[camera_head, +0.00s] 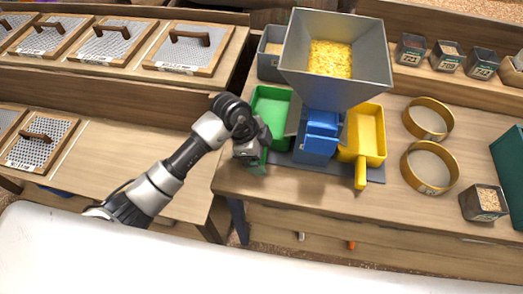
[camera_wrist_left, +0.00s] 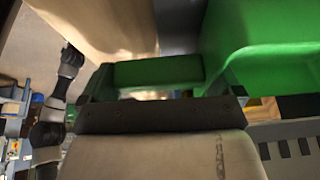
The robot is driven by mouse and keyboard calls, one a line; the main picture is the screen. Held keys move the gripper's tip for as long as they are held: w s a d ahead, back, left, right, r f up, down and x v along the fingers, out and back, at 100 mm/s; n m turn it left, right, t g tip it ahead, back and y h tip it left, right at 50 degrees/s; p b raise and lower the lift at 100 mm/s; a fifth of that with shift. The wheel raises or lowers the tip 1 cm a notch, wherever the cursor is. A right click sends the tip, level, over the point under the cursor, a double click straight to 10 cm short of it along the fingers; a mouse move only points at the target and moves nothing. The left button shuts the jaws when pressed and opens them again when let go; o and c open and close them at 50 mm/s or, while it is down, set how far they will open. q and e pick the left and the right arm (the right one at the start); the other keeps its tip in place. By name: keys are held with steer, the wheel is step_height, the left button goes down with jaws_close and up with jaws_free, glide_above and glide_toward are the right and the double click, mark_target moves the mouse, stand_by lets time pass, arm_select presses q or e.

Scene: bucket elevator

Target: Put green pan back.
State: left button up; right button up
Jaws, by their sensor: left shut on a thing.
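The green pan (camera_head: 270,108) lies left of the blue part (camera_head: 318,140) of the machine, under the grey hopper (camera_head: 300,60). Its handle points toward the table's front. My left gripper (camera_head: 255,158) is shut on the handle at the pan's near end. In the left wrist view the green handle (camera_wrist_left: 158,72) runs between my fingers (camera_wrist_left: 155,88), and the pan's green body (camera_wrist_left: 260,35) fills the upper right. Part of the pan is hidden by my gripper in the head view. My right gripper does not show.
The yellow pan (camera_head: 366,130) sits right of the blue part. Two yellow-rimmed sieves (camera_head: 430,168) and a grain-filled box (camera_head: 484,203) stand farther right. The hopper holds yellow grain (camera_head: 330,58). Mesh-covered frames (camera_head: 188,50) line the left bench. The left tabletop (camera_head: 125,150) has free room.

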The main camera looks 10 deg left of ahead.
arm_select(q)
steer(key=o, duration=1)
steer(key=shift+f, duration=0.1)
steer(key=v, duration=1.2)
steer(key=shift+b, duration=0.3)
